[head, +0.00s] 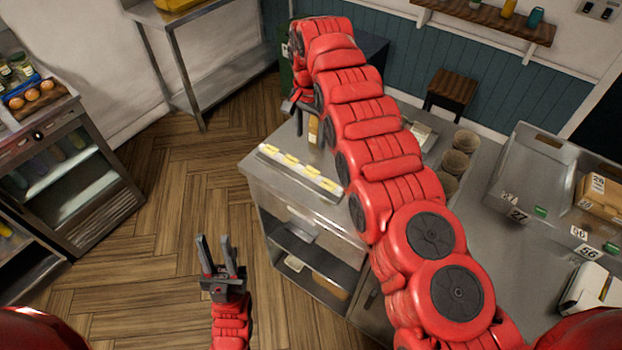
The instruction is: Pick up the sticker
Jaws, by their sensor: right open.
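A white strip with several yellow stickers (300,168) lies along the front edge of the steel counter (262,185). Number labels such as 27 (517,215) and 56 (588,252) show on the right. I cannot tell which one the task means. My right arm reaches across the counter, and its gripper (298,112) points down near the counter's far left edge, behind the strip. It is open, though its fingers are small and partly hidden by the arm. My left gripper (217,246) is open and empty, over the floor left of the counter.
Brown cups (460,152) stand behind my right arm. A steel tray area with a cardboard box (600,195) is on the right, with a white device (592,290) in front. A glass-fronted fridge (75,185) stands at left. Wooden floor (170,210) lies clear between.

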